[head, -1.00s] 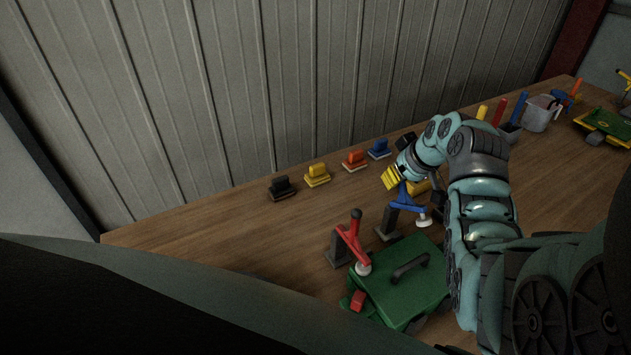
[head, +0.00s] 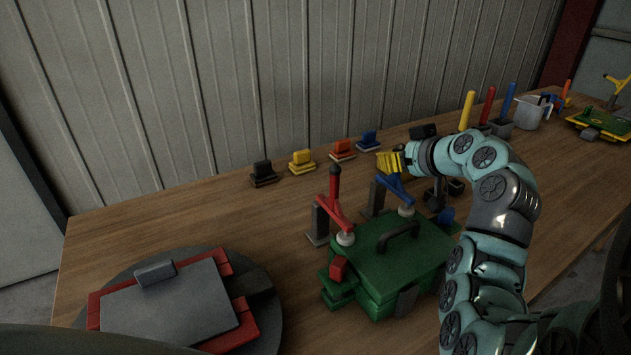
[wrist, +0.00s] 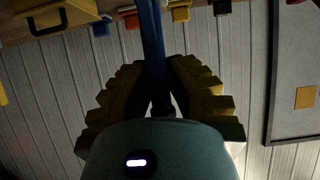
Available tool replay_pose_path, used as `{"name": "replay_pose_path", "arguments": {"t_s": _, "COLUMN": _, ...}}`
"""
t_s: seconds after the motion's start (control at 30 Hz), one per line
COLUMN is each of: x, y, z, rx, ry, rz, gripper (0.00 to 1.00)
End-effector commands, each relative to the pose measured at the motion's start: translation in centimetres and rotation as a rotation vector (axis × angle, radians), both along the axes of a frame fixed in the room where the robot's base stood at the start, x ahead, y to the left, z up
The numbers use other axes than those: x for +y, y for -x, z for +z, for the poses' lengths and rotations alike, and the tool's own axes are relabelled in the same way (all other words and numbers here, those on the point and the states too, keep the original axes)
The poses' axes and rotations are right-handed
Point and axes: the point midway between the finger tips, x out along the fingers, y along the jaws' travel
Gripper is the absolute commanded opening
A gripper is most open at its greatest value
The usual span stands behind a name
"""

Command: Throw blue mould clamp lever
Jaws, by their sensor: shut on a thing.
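The blue clamp lever (head: 394,187) stands at the back edge of the green mould (head: 410,240). Its arm slopes down to a pale round pad (head: 406,211) by the mould's back edge; I cannot tell if the pad touches. My gripper (head: 390,164), with yellow fingers, is shut on the upper part of the blue lever. The fingers hide the handle's top in the head view. In the wrist view the blue lever (wrist: 152,40) runs between the two fingers.
A red clamp lever (head: 335,192) stands left of the blue one, handle upright. A red-framed grey mould (head: 165,310) lies at front left. Several small coloured blocks (head: 302,162) line the back. Coloured handles (head: 488,105) and a grey jug (head: 528,115) stand at back right.

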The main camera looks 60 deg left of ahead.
Motion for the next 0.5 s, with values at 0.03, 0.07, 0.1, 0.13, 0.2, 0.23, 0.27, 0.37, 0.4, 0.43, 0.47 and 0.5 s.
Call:
{"name": "replay_pose_path", "arguments": {"t_s": 0.03, "x": -0.07, "y": -0.04, "z": -0.14, "rx": 0.0, "ry": -0.007, "rz": -0.001, "gripper": 0.0}}
{"name": "replay_pose_path", "arguments": {"t_s": 0.07, "x": -0.08, "y": -0.04, "z": -0.1, "rx": -0.001, "ry": -0.01, "rz": -0.001, "gripper": 0.0}}
{"name": "replay_pose_path", "arguments": {"t_s": 0.1, "x": -0.09, "y": -0.04, "z": -0.06, "rx": -0.002, "ry": -0.013, "rz": -0.001, "gripper": 0.0}}
{"name": "replay_pose_path", "arguments": {"t_s": 0.13, "x": -0.1, "y": -0.03, "z": -0.03, "rx": -0.002, "ry": -0.014, "rz": -0.001, "gripper": 0.0}}
{"name": "replay_pose_path", "arguments": {"t_s": 0.2, "x": -0.11, "y": -0.03, "z": 0.02, "rx": -0.002, "ry": -0.015, "rz": -0.001, "gripper": 0.0}}
{"name": "replay_pose_path", "arguments": {"t_s": 0.23, "x": -0.1, "y": -0.02, "z": 0.03, "rx": -0.002, "ry": -0.016, "rz": -0.001, "gripper": 0.0}}
{"name": "replay_pose_path", "arguments": {"t_s": 0.27, "x": -0.1, "y": -0.02, "z": 0.04, "rx": -0.002, "ry": -0.015, "rz": -0.001, "gripper": 0.0}}
{"name": "replay_pose_path", "arguments": {"t_s": 0.37, "x": -0.09, "y": -0.02, "z": 0.05, "rx": -0.002, "ry": -0.015, "rz": -0.001, "gripper": 0.0}}
{"name": "replay_pose_path", "arguments": {"t_s": 0.4, "x": -0.09, "y": -0.02, "z": 0.04, "rx": -0.002, "ry": -0.015, "rz": -0.001, "gripper": 0.0}}
{"name": "replay_pose_path", "arguments": {"t_s": 0.43, "x": -0.09, "y": -0.02, "z": 0.05, "rx": -0.002, "ry": -0.015, "rz": -0.001, "gripper": 0.0}}
{"name": "replay_pose_path", "arguments": {"t_s": 0.47, "x": -0.09, "y": -0.01, "z": 0.05, "rx": -0.002, "ry": -0.015, "rz": -0.001, "gripper": 0.0}}
{"name": "replay_pose_path", "arguments": {"t_s": 0.5, "x": -0.09, "y": -0.01, "z": 0.04, "rx": -0.002, "ry": -0.015, "rz": -0.001, "gripper": 0.16}}
